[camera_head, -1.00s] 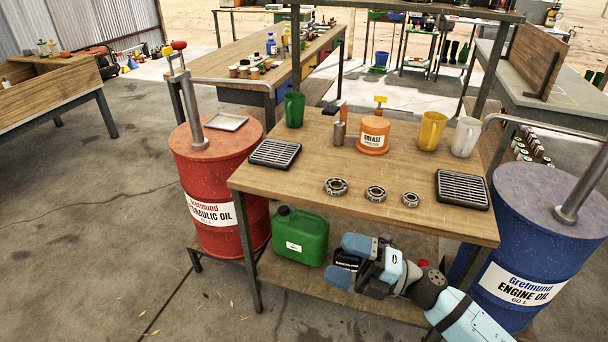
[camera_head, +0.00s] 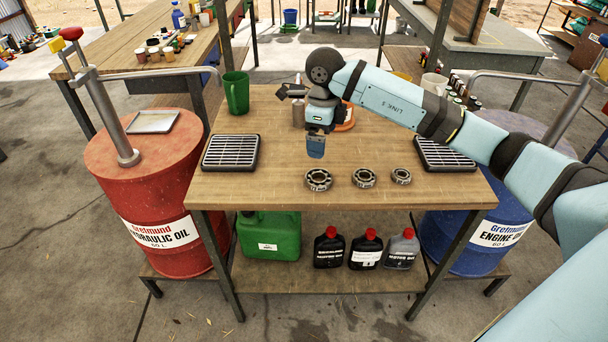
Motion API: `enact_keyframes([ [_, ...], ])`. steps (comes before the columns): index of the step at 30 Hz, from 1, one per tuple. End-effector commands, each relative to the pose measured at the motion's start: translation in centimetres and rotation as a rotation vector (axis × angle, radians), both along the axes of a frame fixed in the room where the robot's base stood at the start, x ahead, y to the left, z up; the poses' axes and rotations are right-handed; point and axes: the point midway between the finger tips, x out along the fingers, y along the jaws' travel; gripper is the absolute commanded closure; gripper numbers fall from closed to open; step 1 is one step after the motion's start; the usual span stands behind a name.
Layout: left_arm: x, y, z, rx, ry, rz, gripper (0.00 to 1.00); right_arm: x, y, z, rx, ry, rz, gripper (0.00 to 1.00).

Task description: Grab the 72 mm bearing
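Three steel ring bearings lie in a row near the front of the wooden workbench (camera_head: 285,194). The largest bearing (camera_head: 318,180) is at the left, a middle-sized bearing (camera_head: 364,178) is beside it, and the smallest bearing (camera_head: 401,176) is at the right. No size marks are readable, so I cannot tell which is 72 mm. My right gripper (camera_head: 316,150) points down just behind and above the largest bearing, apart from it. I see its fingers edge-on, so their opening is hidden. My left gripper is out of view.
Black grated trays (camera_head: 231,152) and (camera_head: 443,155) flank the bearings. My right arm partly hides the orange grease tub (camera_head: 346,119). Red (camera_head: 150,185) and blue (camera_head: 455,235) drums with pump handles stand at the sides.

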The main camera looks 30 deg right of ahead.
Motion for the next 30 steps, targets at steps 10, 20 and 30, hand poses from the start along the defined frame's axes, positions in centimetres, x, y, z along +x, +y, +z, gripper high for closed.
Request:
enact_keyframes([
  [10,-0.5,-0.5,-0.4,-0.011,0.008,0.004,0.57,-0.1,0.1,-6.6,0.005,0.004,0.001,0.0],
  [20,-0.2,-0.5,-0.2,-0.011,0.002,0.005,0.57,0.2,0.0,-8.9,0.005,0.003,0.001,0.0],
  [30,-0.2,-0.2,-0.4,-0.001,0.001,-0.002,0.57,0.6,-0.2,-12.9,0.005,0.002,0.002,0.0],
])
